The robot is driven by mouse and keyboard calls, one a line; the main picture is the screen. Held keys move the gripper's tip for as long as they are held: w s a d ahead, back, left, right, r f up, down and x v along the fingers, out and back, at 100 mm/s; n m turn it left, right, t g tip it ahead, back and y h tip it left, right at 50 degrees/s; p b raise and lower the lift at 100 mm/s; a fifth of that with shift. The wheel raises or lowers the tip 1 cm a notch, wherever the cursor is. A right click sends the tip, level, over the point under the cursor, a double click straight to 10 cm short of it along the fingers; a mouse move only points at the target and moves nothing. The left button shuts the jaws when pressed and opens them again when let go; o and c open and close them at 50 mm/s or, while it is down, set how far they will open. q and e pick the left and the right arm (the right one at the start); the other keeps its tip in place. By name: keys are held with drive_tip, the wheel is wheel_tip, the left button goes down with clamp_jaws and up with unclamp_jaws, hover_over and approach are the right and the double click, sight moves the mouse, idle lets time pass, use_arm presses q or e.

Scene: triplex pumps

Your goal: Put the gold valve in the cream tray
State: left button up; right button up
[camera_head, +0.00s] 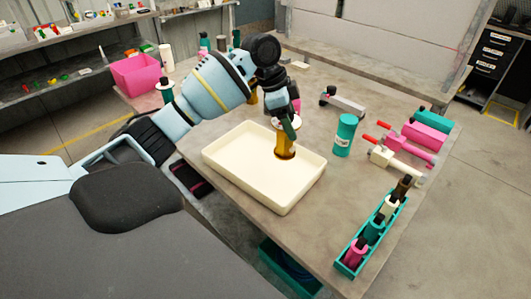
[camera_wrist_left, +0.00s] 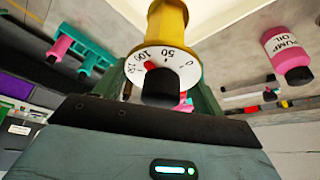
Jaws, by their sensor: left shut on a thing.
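The gold valve (camera_head: 285,146) is a short gold cylinder with a white dial at its top. It is upright over the far right part of the cream tray (camera_head: 215,167); I cannot tell whether its base touches the tray. My left gripper (camera_head: 290,123) is shut on its top end from above. In the left wrist view the gold valve (camera_wrist_left: 168,22), with its dial and black knob, sits between the green fingers (camera_wrist_left: 160,88). The tray is otherwise empty where it shows. My right gripper is not in view.
A teal rack (camera_head: 352,262) with several small bottles is at the front right edge. Fittings with red handles (camera_head: 385,154) lie at the right. A pink bin (camera_head: 136,75) is at the back left.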

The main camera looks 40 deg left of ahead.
sight(275, 120)
use_arm(q)
drive_tip(key=shift+f, duration=4.95)
drive_tip(key=shift+f, duration=0.2)
drive_tip(key=o, duration=1.6)
drive_tip(key=shift+r, duration=0.1)
drive_tip(key=v, duration=1.2)
drive_tip(key=shift+r, duration=0.1)
